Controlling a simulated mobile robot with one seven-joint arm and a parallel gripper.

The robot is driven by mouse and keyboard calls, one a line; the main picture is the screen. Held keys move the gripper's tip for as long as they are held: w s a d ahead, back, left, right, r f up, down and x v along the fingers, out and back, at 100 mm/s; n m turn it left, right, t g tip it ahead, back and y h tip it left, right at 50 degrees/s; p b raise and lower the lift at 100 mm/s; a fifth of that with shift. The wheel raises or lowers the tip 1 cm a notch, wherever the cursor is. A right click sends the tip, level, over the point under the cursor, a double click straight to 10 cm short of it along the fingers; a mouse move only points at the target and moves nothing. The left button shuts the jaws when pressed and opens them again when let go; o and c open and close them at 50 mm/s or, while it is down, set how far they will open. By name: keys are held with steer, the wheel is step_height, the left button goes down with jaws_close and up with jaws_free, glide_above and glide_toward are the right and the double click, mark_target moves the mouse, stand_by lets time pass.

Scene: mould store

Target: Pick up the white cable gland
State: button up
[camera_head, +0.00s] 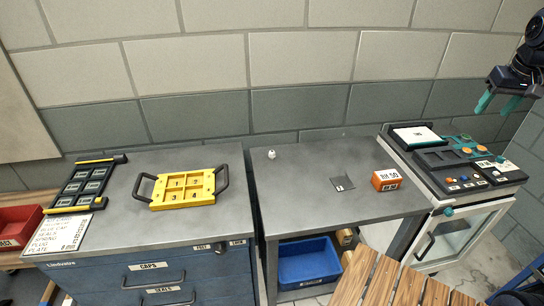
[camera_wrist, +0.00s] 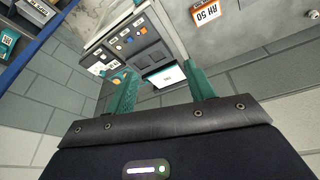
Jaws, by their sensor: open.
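The white cable gland (camera_head: 271,154) is a small white piece near the back left corner of the right grey table top (camera_head: 310,205). A small white spot at the upper right edge of the wrist view (camera_wrist: 309,13) looks like the same gland. My gripper (camera_head: 497,104) is at the upper right of the head view, high above the machine at the right and far from the gland. Its two green fingers stand apart with nothing between them, as the wrist view also shows (camera_wrist: 162,80).
An orange box (camera_head: 387,180) and a dark square plate (camera_head: 342,183) lie on the same table. A machine with buttons (camera_head: 455,165) stands at its right. A yellow numbered tray (camera_head: 183,188) sits on the left cabinet. The table around the gland is clear; a wall rises behind it.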

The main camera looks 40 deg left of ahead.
steer(key=w+a+f+n, duration=0.1)
steer(key=w+a+n, duration=0.15)
steer(key=a, duration=0.55)
steer(key=w+a+f+n, duration=0.15)
steer(key=w+a, duration=0.25)
steer(key=a, duration=0.4)
steer(key=n+g, duration=0.3)
steer(key=n, duration=0.4)
glide_toward(272, 152)
steer(key=f, duration=0.3)
steer(key=a+f, duration=0.1)
steer(key=f, duration=0.6)
steer(key=shift+w+a, duration=0.15)
steer(key=shift+w, duration=0.15)
steer(key=c, duration=1)
